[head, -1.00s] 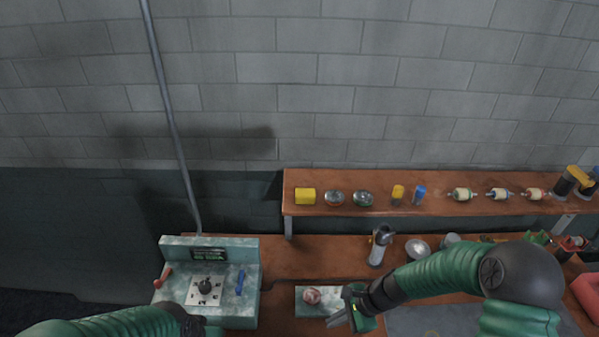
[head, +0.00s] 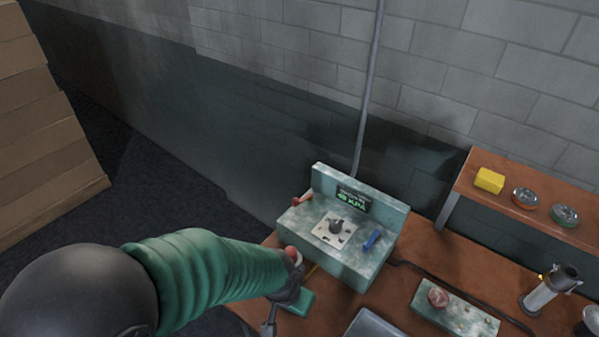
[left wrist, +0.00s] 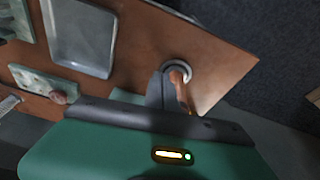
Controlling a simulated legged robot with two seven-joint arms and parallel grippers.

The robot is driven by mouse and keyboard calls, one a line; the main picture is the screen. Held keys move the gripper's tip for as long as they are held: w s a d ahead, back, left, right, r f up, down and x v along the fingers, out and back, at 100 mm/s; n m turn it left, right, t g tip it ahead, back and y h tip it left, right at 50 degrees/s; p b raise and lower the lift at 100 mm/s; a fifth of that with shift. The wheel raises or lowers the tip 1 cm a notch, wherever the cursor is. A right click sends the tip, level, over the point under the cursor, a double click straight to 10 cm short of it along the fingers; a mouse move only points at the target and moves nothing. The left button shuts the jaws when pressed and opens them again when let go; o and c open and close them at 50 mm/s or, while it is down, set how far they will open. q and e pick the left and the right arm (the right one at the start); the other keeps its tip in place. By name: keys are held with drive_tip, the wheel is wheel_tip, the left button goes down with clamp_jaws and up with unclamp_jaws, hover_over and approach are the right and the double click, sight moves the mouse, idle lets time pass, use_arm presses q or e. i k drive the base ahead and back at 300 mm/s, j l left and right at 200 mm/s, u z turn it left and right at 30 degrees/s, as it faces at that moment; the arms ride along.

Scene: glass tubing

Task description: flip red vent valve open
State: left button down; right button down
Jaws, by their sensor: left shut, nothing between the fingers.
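The red vent valve (head: 302,199) is a small red lever on the left of a green marbled box (head: 335,250). The box stands on the bench with a lit display (head: 352,200) reading about 49 KPA. A dark knob (head: 336,227) and a blue lever (head: 372,240) are also on it. My left gripper (head: 268,327) is shut and empty, in front of the box and below the red lever, apart from it. In the left wrist view its dark fingers (left wrist: 162,88) show, but the red lever cannot be made out. My right gripper is out of view.
A pale ring with a reddish piece (left wrist: 178,72) shows near the bench's corner. A shelf (head: 520,205) stands at the right. Dark floor is left of the bench.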

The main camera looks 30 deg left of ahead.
sight(296, 201)
drive_tip(key=u, duration=0.95)
drive_tip(key=i+j+u, duration=0.3)
drive_tip(key=j+u, duration=0.15)
drive_tip(key=i+j+u, duration=0.4)
